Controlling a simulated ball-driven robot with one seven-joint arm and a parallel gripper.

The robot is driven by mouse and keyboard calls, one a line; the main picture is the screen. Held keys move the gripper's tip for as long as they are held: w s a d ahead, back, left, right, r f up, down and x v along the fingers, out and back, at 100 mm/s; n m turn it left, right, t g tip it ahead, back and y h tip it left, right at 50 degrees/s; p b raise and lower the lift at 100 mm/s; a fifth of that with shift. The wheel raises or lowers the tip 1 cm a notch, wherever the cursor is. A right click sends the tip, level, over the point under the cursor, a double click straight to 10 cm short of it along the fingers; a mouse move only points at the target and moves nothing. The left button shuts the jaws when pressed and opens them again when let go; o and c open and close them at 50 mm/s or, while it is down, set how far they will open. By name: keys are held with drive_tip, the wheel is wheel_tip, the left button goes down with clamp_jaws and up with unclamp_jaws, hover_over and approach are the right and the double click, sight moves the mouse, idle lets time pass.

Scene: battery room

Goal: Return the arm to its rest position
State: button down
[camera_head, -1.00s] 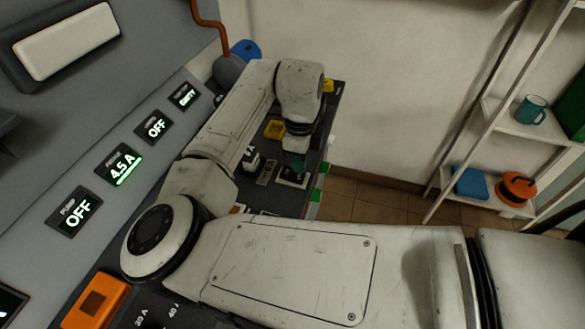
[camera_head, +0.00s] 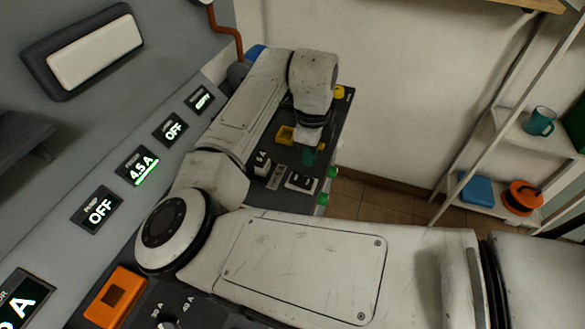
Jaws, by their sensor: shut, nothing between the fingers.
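My white arm stretches across the view, from the lower right to an elbow at the lower left and up to the wrist at the top middle. My gripper (camera_head: 309,156) points down over the dark panel desk (camera_head: 335,127) and is shut and empty.
A grey console with lit displays (camera_head: 138,165) stands close along the left. An orange block (camera_head: 115,297) is near my elbow. A shelf (camera_head: 490,203) at the right holds a teal mug (camera_head: 539,121), a blue box (camera_head: 476,189) and an orange item (camera_head: 522,197). Floor (camera_head: 376,201) shows between.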

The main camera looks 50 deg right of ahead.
idle(0.3)
drive_tip(key=s+d+r+n+t+h, duration=0.1)
drive_tip(key=s+d+n+h, duration=0.1)
drive_tip(key=d+n+h, duration=0.3)
drive_tip(key=s+d+r+n+h, duration=0.1)
drive_tip(key=s+d+n, duration=0.2)
drive_tip(key=d, duration=0.3)
drive_tip(key=s+a+f+n+y, duration=0.3)
drive_tip(key=s+a+f+n, duration=0.4)
drive_tip(key=a+f+n, duration=0.2)
drive_tip(key=s+a+f+n+y, duration=0.2)
drive_tip(key=s+a+f+n, duration=0.6)
drive_tip(key=a+n, duration=0.6)
drive_tip(key=shift+a+f+n+y, duration=0.3)
drive_tip(key=shift+a+f+y, duration=0.1)
drive_tip(key=shift+a, duration=0.25)
